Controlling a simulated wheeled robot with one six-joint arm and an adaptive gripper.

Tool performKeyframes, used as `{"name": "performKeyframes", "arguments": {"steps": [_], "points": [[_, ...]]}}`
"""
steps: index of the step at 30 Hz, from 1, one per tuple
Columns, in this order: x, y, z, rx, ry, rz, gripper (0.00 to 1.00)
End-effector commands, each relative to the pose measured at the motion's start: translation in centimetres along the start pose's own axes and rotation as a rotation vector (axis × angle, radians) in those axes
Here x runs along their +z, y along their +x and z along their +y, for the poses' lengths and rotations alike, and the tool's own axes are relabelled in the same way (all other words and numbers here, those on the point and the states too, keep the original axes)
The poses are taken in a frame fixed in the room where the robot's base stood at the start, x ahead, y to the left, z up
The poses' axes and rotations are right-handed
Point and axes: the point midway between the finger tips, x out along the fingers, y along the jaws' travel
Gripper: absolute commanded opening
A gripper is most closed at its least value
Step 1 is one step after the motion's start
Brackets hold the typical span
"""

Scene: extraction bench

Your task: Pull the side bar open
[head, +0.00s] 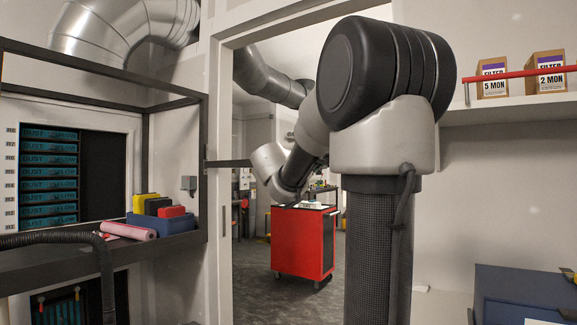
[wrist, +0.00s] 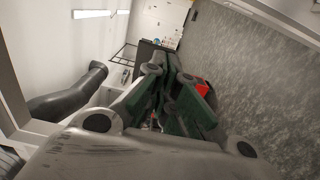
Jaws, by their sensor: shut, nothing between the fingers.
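A dark horizontal bar (head: 230,163) reaches from the black frame at the left across the door opening's left side. Its right end meets my wrist in the picture; I cannot tell whether they touch. It looks like the side bar. I cannot pick it out surely in the wrist view. My gripper (wrist: 172,80) shows in the wrist view with its dark green fingers pointing away from the camera, shut and empty. In the head view my arm hides the fingers.
A black-framed bench (head: 105,255) with a blue bin (head: 165,222) stands left. A red cart (head: 302,242) stands beyond the doorway; grey floor there is open. At right, a red rail (head: 520,73) fronts a shelf with two filter boxes (head: 492,80). A blue box (head: 525,295) sits below.

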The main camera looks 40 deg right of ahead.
Motion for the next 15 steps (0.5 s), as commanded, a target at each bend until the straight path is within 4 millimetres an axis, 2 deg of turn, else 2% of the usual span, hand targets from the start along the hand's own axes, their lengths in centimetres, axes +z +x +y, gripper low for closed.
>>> {"name": "performKeyframes", "arguments": {"steps": [1, 6, 9, 15], "points": [[1.0, 2.0, -0.1, -0.001, -0.001, -0.011, 0.00], [2.5, 7.3, -0.1, -0.001, -0.001, -0.007, 0.00], [3.0, 9.7, 0.0, -0.001, -0.001, -0.005, 0.00], [3.6, 12.9, -0.1, -0.001, -0.001, -0.002, 0.00]]}}
